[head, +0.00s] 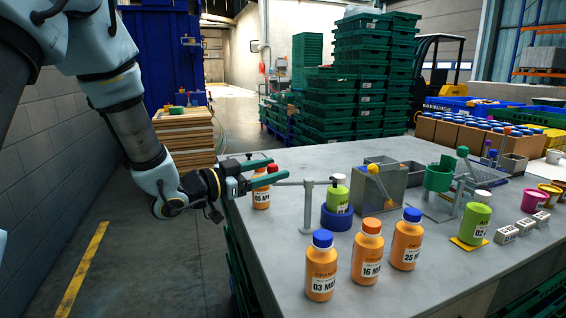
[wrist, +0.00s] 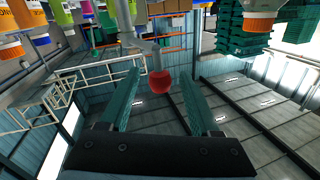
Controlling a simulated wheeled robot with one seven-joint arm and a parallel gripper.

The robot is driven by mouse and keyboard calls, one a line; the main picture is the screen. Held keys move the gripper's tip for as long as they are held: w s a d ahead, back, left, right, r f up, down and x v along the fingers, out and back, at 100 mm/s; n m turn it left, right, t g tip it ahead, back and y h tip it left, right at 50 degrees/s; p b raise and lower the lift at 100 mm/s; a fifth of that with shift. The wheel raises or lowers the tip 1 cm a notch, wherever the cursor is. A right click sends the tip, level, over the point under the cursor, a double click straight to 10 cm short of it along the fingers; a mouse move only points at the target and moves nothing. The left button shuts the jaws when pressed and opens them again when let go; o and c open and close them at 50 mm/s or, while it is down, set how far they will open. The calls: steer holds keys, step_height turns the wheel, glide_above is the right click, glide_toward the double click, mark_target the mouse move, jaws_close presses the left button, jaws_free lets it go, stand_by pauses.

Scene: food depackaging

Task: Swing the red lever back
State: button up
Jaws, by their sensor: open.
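The red lever is a grey arm (head: 305,183) on a grey post (head: 307,212), with a red knob (head: 272,168) at its left end and a dark tip at its right end beside a green bottle (head: 338,198). My gripper (head: 274,174) is at the lever's left end, its green fingers open around the knob. In the wrist view the red knob (wrist: 160,82) sits between the two open fingers, with a visible gap on each side. The green bottle stands in a blue ring (head: 336,219).
An orange bottle (head: 261,197) stands close beneath my gripper, partly hidden. Several orange bottles, one of them with an orange cap (head: 372,226), stand at the table's front. A grey bin (head: 380,187) and a green funnel holder (head: 438,178) are to the right. The table's left edge is near my gripper.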

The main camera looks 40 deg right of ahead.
steer(key=shift+s+d+p, duration=0.2)
steer(key=shift+d+p, duration=0.2)
steer(key=shift+d, duration=1.6)
steer(key=shift+c, duration=0.3)
jaws_close()
